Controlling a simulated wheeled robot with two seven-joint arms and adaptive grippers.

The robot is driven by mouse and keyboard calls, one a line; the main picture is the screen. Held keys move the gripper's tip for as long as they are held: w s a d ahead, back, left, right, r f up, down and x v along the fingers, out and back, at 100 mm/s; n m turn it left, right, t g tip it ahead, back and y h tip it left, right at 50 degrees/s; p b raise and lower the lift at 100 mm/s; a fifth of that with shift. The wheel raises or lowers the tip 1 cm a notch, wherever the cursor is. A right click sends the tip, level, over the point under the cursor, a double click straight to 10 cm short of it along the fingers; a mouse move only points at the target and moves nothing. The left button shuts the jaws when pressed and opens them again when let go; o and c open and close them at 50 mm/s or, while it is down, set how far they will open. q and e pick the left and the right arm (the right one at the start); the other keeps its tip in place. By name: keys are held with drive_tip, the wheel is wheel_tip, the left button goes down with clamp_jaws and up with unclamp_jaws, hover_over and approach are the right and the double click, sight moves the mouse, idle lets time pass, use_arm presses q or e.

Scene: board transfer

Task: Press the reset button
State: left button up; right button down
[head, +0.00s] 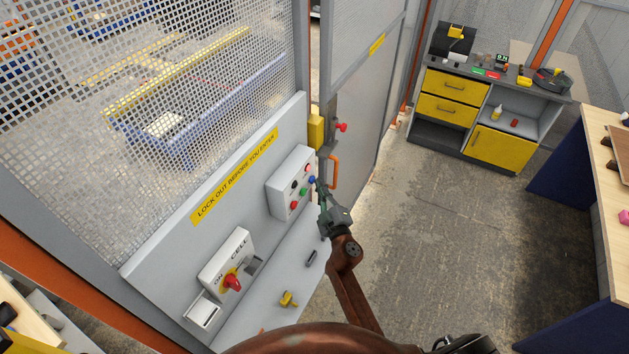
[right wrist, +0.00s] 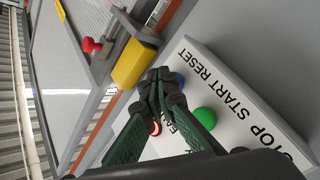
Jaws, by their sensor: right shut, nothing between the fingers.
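The grey control box (head: 283,178) is fixed to the sloped panel beside the cell door. Its blue button (head: 311,180) lies in line with the RESET label seen in the right wrist view, where the button (right wrist: 178,79) is partly hidden behind my fingertips. A green button (head: 302,191) and a red button (head: 293,205) sit in the same row. My right gripper (head: 318,186) is shut and empty, its fingertips at the blue button; it also shows in the right wrist view (right wrist: 164,84). I cannot tell whether they touch it. My left gripper is out of view.
A red rotary switch (head: 232,283) and a yellow piece (head: 288,299) are lower on the panel. An orange door handle (head: 334,171) and a yellow block (head: 316,127) are close to the box. The floor to the right is clear.

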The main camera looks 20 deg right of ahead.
drive_tip(key=shift+w+a, duration=0.2)
drive_tip(key=shift+w, duration=0.05)
drive_tip(key=shift+s+d, duration=0.1)
drive_tip(key=shift+s, duration=0.05)
idle(0.5)
drive_tip(key=shift+s+d, duration=0.5)
drive_tip(key=shift+s, duration=0.05)
drive_tip(key=shift+s+d+p, duration=0.55)
drive_tip(key=shift+s+d, duration=1.15)
drive_tip(key=shift+s, duration=0.2)
